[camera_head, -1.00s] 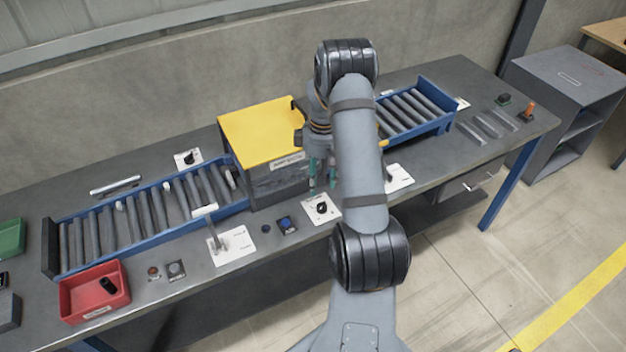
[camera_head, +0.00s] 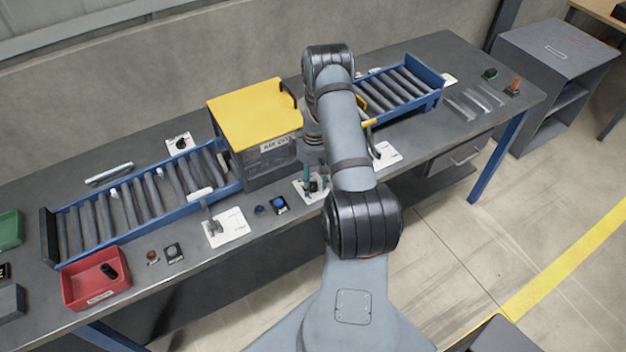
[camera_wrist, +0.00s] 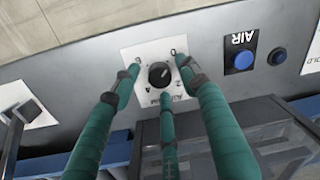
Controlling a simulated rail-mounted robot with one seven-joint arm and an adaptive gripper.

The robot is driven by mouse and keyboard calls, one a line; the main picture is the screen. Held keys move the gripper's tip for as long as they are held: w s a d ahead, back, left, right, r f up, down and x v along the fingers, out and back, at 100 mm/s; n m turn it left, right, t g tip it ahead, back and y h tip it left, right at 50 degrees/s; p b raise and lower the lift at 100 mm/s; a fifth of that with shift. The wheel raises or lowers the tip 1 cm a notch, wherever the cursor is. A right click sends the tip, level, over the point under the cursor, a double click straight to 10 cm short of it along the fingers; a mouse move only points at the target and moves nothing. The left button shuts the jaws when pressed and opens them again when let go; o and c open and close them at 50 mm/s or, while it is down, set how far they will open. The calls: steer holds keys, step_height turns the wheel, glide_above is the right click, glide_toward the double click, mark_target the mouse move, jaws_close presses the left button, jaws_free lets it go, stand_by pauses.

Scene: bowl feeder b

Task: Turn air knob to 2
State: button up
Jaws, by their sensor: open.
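A round black knob (camera_wrist: 159,75) with a pale pointer mark sits on a white plate (camera_wrist: 133,56) with digits around it. The mark points toward the plate's upper-right side in the wrist view, where a 0 seems to be printed; the view is upside down to the lettering. The knob also shows in the head view (camera_head: 313,186), partly hidden by my fingers. My gripper (camera_wrist: 160,80) has three teal fingers spread around the knob, open and holding nothing. I cannot tell whether the tips touch the plate; a gap shows between fingers and knob.
The yellow-topped box (camera_head: 255,115) stands close behind. A white plate with a lever (camera_head: 228,228) lies to the left.

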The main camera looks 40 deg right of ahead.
steer(key=shift+c, duration=1.4)
steer(key=c, duration=0.7)
jaws_close()
